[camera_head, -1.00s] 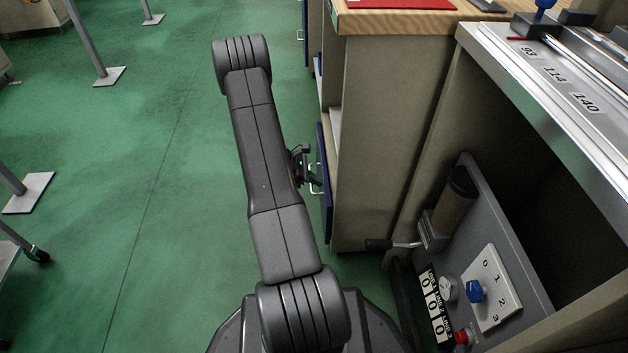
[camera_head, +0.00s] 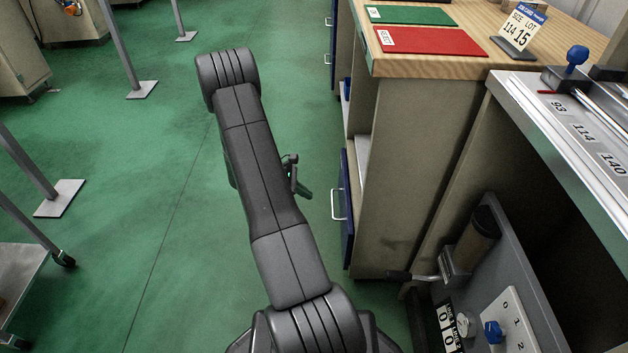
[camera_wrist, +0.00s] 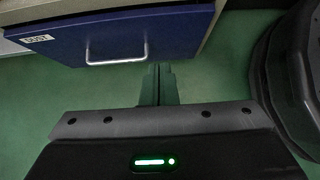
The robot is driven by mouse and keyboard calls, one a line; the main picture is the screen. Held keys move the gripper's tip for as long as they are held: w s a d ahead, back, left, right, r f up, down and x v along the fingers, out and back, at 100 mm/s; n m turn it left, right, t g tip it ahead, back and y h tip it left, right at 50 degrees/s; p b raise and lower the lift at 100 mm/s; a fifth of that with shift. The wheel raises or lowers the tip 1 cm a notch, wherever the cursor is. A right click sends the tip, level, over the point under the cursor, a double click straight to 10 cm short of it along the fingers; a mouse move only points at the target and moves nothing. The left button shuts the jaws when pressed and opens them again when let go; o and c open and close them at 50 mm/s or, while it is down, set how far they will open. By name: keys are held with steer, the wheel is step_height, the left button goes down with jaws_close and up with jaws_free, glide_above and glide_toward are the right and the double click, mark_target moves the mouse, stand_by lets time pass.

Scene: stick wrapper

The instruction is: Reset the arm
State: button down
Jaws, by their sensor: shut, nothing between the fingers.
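My gripper (camera_wrist: 156,84) shows at the centre of the wrist view, its two narrow fingers together with nothing between them. It points toward a blue drawer (camera_wrist: 110,38) labelled "DUST" with a silver handle, and stays apart from it. In the head view my arm is folded over the green floor, and part of my gripper (camera_head: 301,190) sticks out to the right of the arm, left of the blue drawer front (camera_head: 347,210). The rest of the gripper is hidden behind the arm.
A wooden-topped cabinet (camera_head: 410,170) with green (camera_head: 410,15) and red (camera_head: 430,41) mats stands at right. A machine with a metal top edge (camera_head: 560,120) and a grey dial panel (camera_head: 512,318) is nearer. Metal posts (camera_head: 120,50) stand left. Green floor (camera_head: 170,200) is open between.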

steer(key=shift+a, duration=0.1)
steer(key=d+r+b+x, duration=0.2)
steer(key=b+x, duration=0.1)
steer(key=x, duration=0.9)
steer(key=shift+d+f+b, duration=0.25)
steer(key=shift+b, duration=0.05)
steer(key=shift+s, duration=0.15)
